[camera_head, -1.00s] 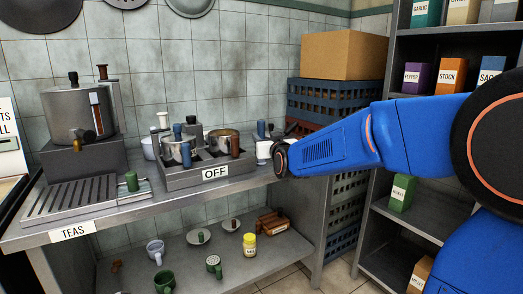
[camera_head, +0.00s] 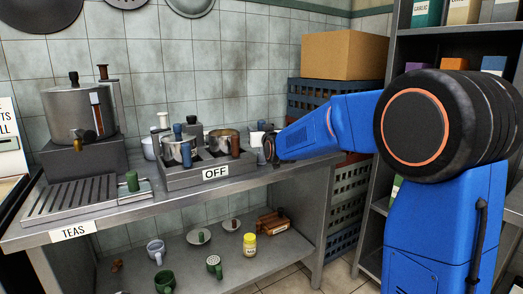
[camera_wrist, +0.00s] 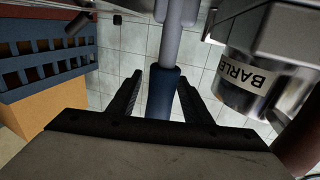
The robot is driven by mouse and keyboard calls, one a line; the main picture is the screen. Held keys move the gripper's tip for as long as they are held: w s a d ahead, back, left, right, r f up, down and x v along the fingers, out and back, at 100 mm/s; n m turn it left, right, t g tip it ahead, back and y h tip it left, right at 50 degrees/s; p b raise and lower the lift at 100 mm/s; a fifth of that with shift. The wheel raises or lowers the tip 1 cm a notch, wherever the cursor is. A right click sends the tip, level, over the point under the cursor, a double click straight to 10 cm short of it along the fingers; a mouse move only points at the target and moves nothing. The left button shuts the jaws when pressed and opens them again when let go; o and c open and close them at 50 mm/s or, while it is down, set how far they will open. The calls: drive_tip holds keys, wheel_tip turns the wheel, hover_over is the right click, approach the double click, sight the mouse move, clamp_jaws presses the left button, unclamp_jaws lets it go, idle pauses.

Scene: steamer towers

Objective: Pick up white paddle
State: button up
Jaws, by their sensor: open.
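My gripper (camera_wrist: 162,95) is open in the wrist view, with one dark finger on each side of a dark blue handle (camera_wrist: 163,88). A pale grey-white shaft (camera_wrist: 173,38) runs from that handle to the top edge of the picture. I cannot tell if the fingers touch the handle. I cannot tell if this is the white paddle. In the head view my gripper is at the counter's right end, mostly hidden behind my wrist. An upright white-topped handle (camera_head: 163,120) stands at the back of the counter, far left of my gripper.
A metal pot labelled BARLE... (camera_wrist: 268,82) is close on the right in the wrist view. In the head view, a burner unit labelled OFF (camera_head: 180,180) stands left of my gripper. Blue crates (camera_head: 303,98) with a cardboard box (camera_head: 341,53) stand behind my arm.

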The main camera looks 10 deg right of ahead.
clamp_jaws()
wheel_tip(320, 180, up, 10)
idle(0.8)
idle(0.3)
